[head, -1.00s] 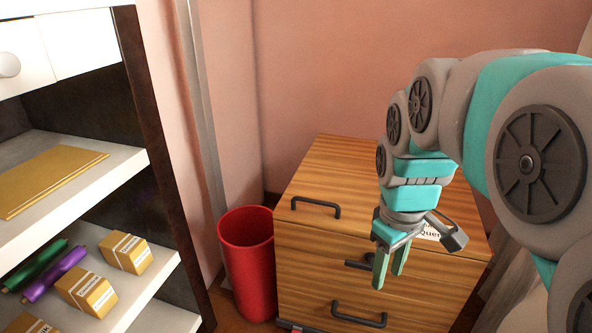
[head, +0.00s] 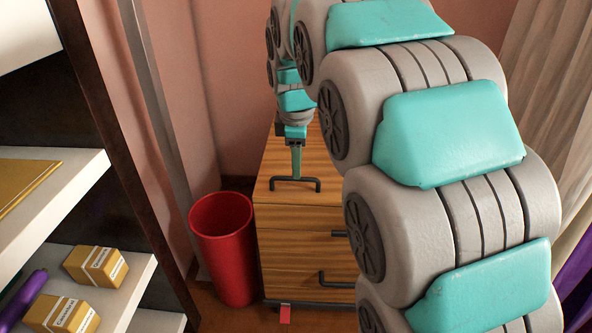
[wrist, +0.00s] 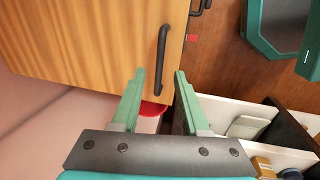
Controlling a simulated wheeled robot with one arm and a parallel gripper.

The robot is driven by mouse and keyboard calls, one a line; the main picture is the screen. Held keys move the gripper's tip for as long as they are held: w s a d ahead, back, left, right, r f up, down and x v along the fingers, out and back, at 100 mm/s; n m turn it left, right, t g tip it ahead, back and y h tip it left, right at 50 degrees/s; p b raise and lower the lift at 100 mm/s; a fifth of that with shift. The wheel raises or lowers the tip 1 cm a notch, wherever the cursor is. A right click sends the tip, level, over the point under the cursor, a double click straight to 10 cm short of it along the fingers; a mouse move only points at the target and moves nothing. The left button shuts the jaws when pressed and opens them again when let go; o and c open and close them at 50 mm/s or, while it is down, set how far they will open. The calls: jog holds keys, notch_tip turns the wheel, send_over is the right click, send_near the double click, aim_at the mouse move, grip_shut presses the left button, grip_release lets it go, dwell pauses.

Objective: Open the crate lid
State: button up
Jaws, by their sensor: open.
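The crate is a striped wooden box (head: 290,247) with several dark handles on its front. Its top panel, the lid (head: 272,168), lies flat and closed and carries a dark bar handle (head: 295,181) near the front edge. My gripper (head: 296,176) points down at this handle. In the wrist view my gripper (wrist: 158,71) is open, and a dark handle (wrist: 162,58) appears between its two green fingers, running lengthwise. I cannot tell whether the fingers touch it. My arm hides the crate's right side.
A red bin (head: 226,245) stands just left of the crate. A shelf unit (head: 85,185) with small boxes (head: 95,265) is at the left. A red tag (head: 285,313) shows near the crate's foot. A curtain (head: 548,90) hangs at the right.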

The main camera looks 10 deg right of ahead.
jog(key=shift+w+d+f, duration=0.1)
jog(key=shift+w+f, duration=0.1)
jog(key=shift+f, duration=0.75)
jog(key=shift+w+d+f, duration=0.1)
jog(key=shift+w+f, duration=0.05)
jog(key=shift+f, duration=0.75)
grip_shut()
jog(key=shift+r, duration=0.1)
